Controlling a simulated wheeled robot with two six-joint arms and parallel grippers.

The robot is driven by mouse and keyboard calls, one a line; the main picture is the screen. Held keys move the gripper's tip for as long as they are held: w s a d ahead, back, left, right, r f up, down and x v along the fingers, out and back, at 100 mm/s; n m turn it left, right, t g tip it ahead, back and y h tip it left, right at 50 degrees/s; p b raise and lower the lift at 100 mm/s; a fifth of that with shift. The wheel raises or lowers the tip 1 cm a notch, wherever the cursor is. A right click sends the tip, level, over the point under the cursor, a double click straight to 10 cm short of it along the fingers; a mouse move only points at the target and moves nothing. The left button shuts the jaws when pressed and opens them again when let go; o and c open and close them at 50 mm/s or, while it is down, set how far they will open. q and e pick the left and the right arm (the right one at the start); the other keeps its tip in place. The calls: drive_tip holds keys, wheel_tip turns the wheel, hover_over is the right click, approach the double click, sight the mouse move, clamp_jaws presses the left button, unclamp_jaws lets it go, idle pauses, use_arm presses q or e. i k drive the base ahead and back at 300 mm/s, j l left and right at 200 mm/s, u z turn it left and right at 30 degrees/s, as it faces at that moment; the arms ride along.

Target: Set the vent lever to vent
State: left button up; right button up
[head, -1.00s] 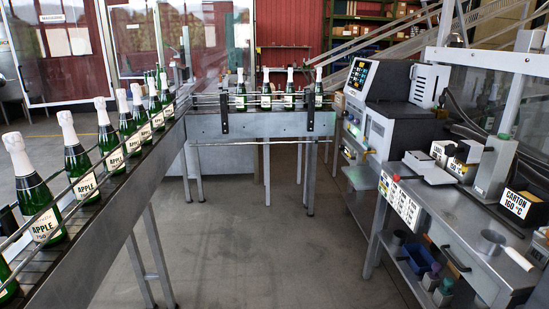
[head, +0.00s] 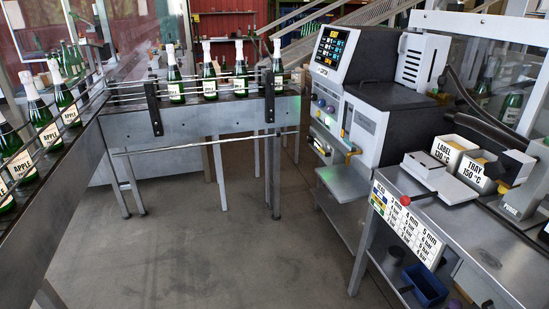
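The grey capsuling machine (head: 368,122) stands right of centre in the head view, with a lit screen (head: 333,47) on its sloped top. Small knobs (head: 324,105) sit on its front. A yellow handle-like part (head: 352,154) shows low on the front, above a grey shelf (head: 343,183). I cannot tell which part is the vent lever, or how it is set. Neither of my grippers is in view.
A conveyor (head: 205,118) carries green bottles with white tops across the back and down the left. A workbench (head: 455,240) with a settings board (head: 408,222), a LABEL bin (head: 452,147) and a TRAY bin (head: 480,170) fills the right. Grey floor (head: 215,255) is clear between.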

sight(326, 154)
drive_tip(key=i+j+z, duration=0.5)
drive_tip(key=i, duration=0.25)
drive_tip(key=i+j+z, duration=0.3)
drive_tip(key=i+j, duration=1.4)
drive_tip(key=i, duration=0.15)
